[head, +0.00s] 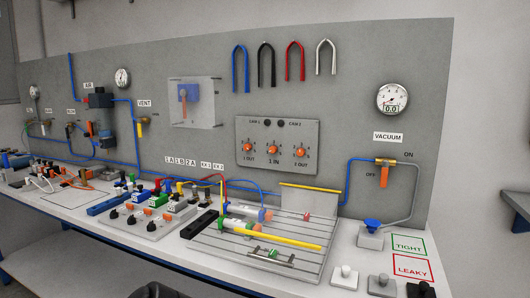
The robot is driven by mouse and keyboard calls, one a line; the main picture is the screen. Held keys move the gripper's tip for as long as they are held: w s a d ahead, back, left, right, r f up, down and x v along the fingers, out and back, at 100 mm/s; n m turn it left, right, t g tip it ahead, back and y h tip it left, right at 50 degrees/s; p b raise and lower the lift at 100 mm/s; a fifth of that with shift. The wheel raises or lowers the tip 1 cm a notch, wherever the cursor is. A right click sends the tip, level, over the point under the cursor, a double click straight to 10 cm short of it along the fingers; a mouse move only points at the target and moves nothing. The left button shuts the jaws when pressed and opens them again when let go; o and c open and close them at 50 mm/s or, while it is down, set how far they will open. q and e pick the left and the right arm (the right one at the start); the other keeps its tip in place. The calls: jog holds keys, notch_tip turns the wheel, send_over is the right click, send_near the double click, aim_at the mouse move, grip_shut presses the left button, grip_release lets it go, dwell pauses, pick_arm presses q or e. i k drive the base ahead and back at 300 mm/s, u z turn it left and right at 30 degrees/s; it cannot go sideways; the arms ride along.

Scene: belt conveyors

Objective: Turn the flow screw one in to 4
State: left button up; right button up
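The grey flow panel (253,132) is fixed to the upright back board, right of centre. It carries three orange screws in a row. The middle screw (273,150) has the label 1 IN below it. The left screw (248,147) is labelled 1 OUT and the right screw (300,152) 2 OUT. The dial marks around the screws are too small to read. No gripper can be made out in the head view. A dark rounded shape at the bottom edge, left of centre, cannot be identified.
Below the panel, a grooved plate (298,262) holds cylinders, a yellow bar (270,235) and tubing. An orange-handled vacuum valve (383,176) and a blue knob (372,224) stand to the right. Small white, grey and black pieces sit along the front right edge. Four coloured hooks hang above.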

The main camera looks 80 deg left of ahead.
aim_at(273, 149)
jog(key=u, duration=2.05)
